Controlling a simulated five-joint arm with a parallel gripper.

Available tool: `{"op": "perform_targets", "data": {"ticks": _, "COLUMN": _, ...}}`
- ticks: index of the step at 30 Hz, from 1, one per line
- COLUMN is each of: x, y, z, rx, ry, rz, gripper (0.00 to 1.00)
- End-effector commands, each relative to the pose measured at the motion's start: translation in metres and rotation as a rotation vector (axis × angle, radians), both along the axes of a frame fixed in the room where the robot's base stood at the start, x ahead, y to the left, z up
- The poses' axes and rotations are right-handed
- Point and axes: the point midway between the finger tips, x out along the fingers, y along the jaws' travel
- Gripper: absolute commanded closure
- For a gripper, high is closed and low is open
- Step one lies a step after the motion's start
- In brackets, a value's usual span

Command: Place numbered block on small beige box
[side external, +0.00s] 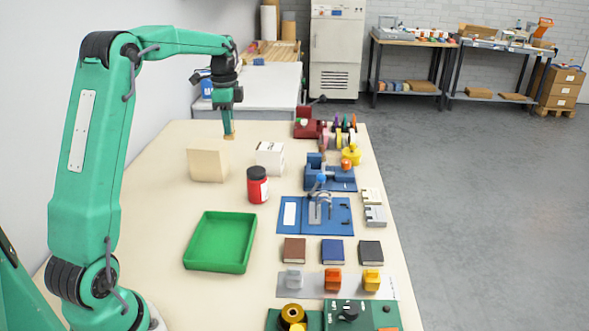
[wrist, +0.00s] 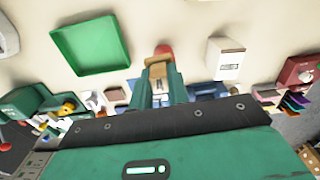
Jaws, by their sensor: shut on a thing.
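A small tan block (side external: 229,131) is between the fingertips of my gripper (side external: 228,124), high above the far left part of the table. In the wrist view the block (wrist: 157,70) sits between the two green fingers of my gripper (wrist: 158,82), which are shut on it. I cannot read a number on it. The beige box (side external: 208,165) stands on the table, nearer the side camera than my gripper and a little to its left in that view. The block is apart from the box. I cannot clearly make out the beige box in the wrist view.
A white box (side external: 270,158) and a red jar with a dark lid (side external: 257,185) stand right of the beige box. A green tray (side external: 221,242) lies nearer the camera. Blue fixtures (side external: 330,176) and small parts crowd the right edge. The table's left side is mostly clear.

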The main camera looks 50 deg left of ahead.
Motion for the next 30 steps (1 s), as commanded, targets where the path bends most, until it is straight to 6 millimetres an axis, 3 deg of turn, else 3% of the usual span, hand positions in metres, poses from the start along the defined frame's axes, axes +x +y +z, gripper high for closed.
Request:
{"op": "perform_targets", "data": {"ticks": 6, "x": 0.007, "y": 0.021, "z": 0.020, "rx": 0.001, "ry": -0.001, "rz": -0.026, "gripper": 1.00}}
{"op": "perform_targets", "data": {"ticks": 15, "x": 0.009, "y": 0.029, "z": 0.029, "rx": -0.001, "ry": 0.001, "rz": -0.041, "gripper": 1.00}}
{"op": "perform_targets", "data": {"ticks": 23, "x": 0.007, "y": 0.036, "z": 0.025, "rx": -0.001, "ry": 0.001, "rz": -0.040, "gripper": 1.00}}
{"op": "perform_targets", "data": {"ticks": 30, "x": 0.000, "y": 0.065, "z": 0.007, "rx": -0.001, "ry": 0.001, "rz": -0.038, "gripper": 1.00}}
